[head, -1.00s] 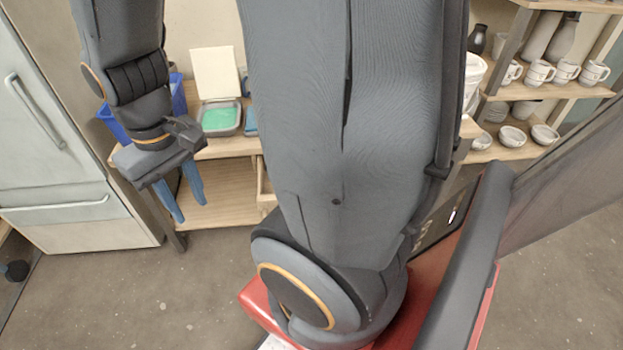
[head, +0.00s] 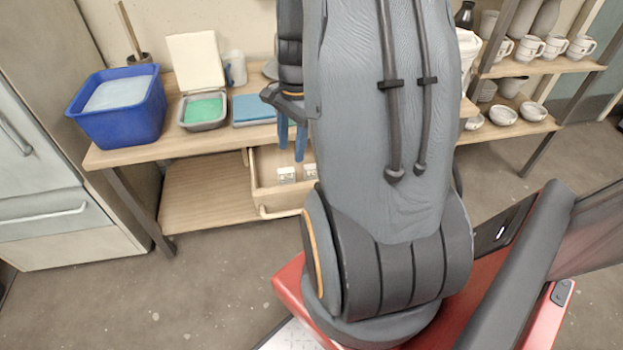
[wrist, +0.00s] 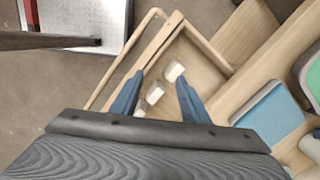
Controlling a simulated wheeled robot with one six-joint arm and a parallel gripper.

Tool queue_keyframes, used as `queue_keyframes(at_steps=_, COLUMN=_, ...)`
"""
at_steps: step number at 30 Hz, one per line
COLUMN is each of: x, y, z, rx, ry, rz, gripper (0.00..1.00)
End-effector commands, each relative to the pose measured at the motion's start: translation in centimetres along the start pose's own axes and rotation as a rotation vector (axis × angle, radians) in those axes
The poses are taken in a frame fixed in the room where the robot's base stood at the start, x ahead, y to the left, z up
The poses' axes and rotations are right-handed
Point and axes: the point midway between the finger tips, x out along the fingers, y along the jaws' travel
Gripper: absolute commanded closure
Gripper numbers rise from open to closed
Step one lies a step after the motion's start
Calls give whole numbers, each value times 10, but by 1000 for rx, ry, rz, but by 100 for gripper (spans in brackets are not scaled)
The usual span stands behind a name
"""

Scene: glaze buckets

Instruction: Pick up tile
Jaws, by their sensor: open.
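Small whitish blocks, perhaps tiles, lie in an open wooden drawer under the table. The head view shows one block (head: 287,175) and another beside it (head: 310,172). In the wrist view one block (wrist: 174,71) lies just beyond my fingertips, with another (wrist: 155,95) and a third (wrist: 140,106) seen between the fingers. My gripper (head: 292,158) points down above the drawer, its blue fingers apart and empty. It also shows in the wrist view (wrist: 159,80). My arm hides the drawer's right side in the head view.
On the table (head: 140,152) stand a blue tub (head: 122,125), a grey tray with green contents (head: 203,108), a flat blue pad (head: 253,109) and a pale mug (head: 235,68). The drawer (head: 283,200) juts out below the tabletop. Shelves with cups and bowls (head: 502,115) stand right.

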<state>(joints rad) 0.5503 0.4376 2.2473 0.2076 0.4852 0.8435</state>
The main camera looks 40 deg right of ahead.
Motion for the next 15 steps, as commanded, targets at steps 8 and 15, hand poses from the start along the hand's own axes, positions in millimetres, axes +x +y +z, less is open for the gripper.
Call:
queue_keyframes(at_steps=8, x=49, y=11, z=-85, rx=494, ry=-18, rz=-22, gripper=59)
queue_keyframes(at_steps=15, x=70, y=11, z=-92, rx=546, ry=-20, rz=-24, gripper=59)
